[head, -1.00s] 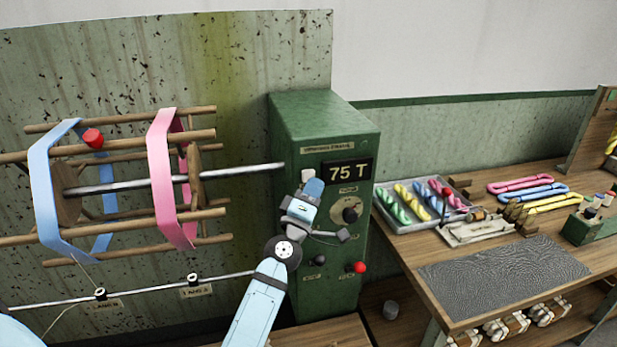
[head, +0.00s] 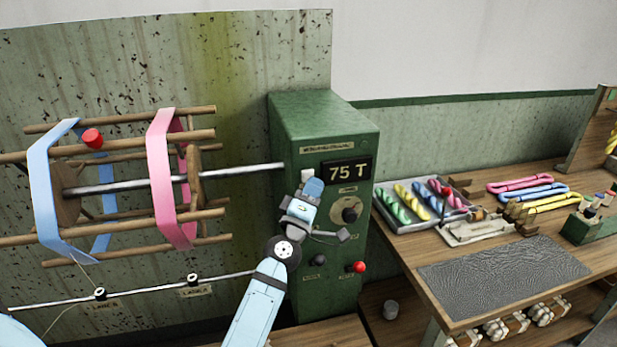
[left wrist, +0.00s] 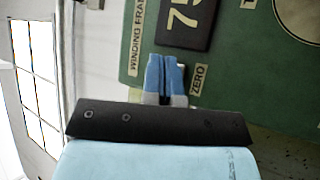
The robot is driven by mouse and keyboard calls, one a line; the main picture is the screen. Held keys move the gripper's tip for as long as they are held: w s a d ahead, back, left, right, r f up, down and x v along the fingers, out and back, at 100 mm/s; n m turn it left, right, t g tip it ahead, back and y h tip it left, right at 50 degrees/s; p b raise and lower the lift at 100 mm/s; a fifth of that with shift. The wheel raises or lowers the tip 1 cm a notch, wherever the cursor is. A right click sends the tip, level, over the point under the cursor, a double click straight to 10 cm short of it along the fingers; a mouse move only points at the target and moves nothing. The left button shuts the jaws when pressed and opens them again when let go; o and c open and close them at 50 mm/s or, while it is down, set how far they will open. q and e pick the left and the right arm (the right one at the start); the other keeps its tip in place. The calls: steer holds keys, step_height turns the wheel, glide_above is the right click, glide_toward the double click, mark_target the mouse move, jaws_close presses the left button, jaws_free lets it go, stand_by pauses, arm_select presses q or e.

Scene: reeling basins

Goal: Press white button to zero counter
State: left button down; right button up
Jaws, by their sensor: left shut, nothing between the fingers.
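The green control box (head: 318,115) carries a dark counter display (head: 346,171) that reads 75 T. The white button (head: 307,174) is on its front face, left of the display, partly covered by my left gripper. My left gripper (head: 313,187) is shut and empty, with its blue fingertips just in front of the button's lower part. In the left wrist view, the blue fingers (left wrist: 165,75) are together beside the ZERO label (left wrist: 198,80) and hide most of the button. I cannot tell whether they touch it. My right gripper is not in view.
A black knob (head: 350,210) and a red knob (head: 357,267) are on the box's front. A reel with blue and pink bands (head: 165,180) stands left, its metal shaft reaching the box. A wooden table (head: 440,290) with a tray of skeins (head: 405,228) is at the right.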

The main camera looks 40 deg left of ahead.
arm_select(q)
steer(key=shift+a, duration=0.1)
stand_by(0.4)
steer(key=shift+w+a, duration=0.25)
steer(key=shift+w, duration=0.05)
steer(key=shift+w+a, duration=0.3)
steer(key=shift+a, duration=0.1)
stand_by(0.8)
steer(key=shift+d, duration=0.1)
steer(key=shift+s+d, duration=0.6)
steer(key=shift+d, duration=0.05)
stand_by(0.3)
steer(key=s+d+p, duration=0.1)
steer(key=s+d, duration=0.2)
steer(key=shift+s+d, duration=0.15)
steer(key=shift+d, duration=0.25)
stand_by(0.4)
